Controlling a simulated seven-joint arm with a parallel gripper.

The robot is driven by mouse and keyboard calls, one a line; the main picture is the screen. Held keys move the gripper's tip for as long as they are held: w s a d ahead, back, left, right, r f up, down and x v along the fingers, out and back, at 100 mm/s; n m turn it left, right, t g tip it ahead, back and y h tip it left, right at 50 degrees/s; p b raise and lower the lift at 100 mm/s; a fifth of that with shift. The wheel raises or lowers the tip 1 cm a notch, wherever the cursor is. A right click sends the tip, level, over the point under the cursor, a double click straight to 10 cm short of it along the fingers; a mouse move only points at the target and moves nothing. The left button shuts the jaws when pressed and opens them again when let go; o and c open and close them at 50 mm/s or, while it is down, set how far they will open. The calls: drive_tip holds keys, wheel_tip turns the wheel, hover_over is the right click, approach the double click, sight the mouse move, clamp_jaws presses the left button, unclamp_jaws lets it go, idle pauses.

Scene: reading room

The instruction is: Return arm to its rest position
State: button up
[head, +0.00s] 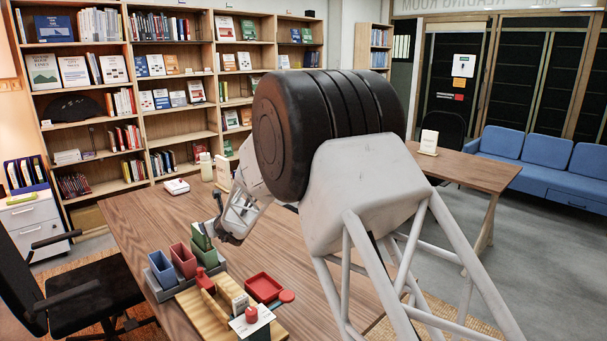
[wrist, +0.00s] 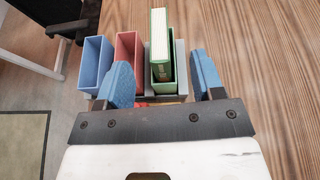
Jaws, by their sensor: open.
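My gripper (wrist: 161,62) is open, with its two blue fingers spread wide in the wrist view. Between and beyond them a green book (wrist: 159,42) with pale page edges stands upright in a green bin (wrist: 168,70); neither finger appears to touch the book. In the head view my gripper (head: 228,230) hangs over the wooden table (head: 140,215), close to the green bin (head: 201,241). My large arm link covers much of the middle of that view.
A red bin (head: 183,260) and a blue bin (head: 162,270) stand beside the green one. In front are a wooden tray (head: 192,305), a red dish (head: 263,288) and a card with a red stamp (head: 251,315). A black chair (head: 90,295) stands left; bookshelves line the back.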

drive_tip(key=s+d+r+n+g, duration=0.2)
drive_tip(key=s+d+r+n, duration=0.5)
drive_tip(key=s+d+r, duration=0.4)
drive_tip(key=s+d+r+n+g, duration=0.2)
drive_tip(key=s+d+r+n, duration=0.5)
drive_tip(key=s+d, duration=0.4)
drive_tip(key=s+d+f+n+g+h, duration=0.1)
drive_tip(key=s+d+n+h, duration=0.4)
drive_tip(key=s+d, duration=1)
drive_tip(key=s+d+f+n+g+h, duration=0.1)
drive_tip(key=s+d+f+n+h, duration=0.2)
drive_tip(key=s+d, duration=1.3)
drive_tip(key=s+n+h, duration=0.2)
drive_tip(key=s+n, duration=0.1)
drive_tip(key=s, duration=0.1)
drive_tip(key=shift+s+n+g, duration=0.35)
drive_tip(key=shift+n+g, duration=0.05)
drive_tip(key=shift+d, duration=0.1)
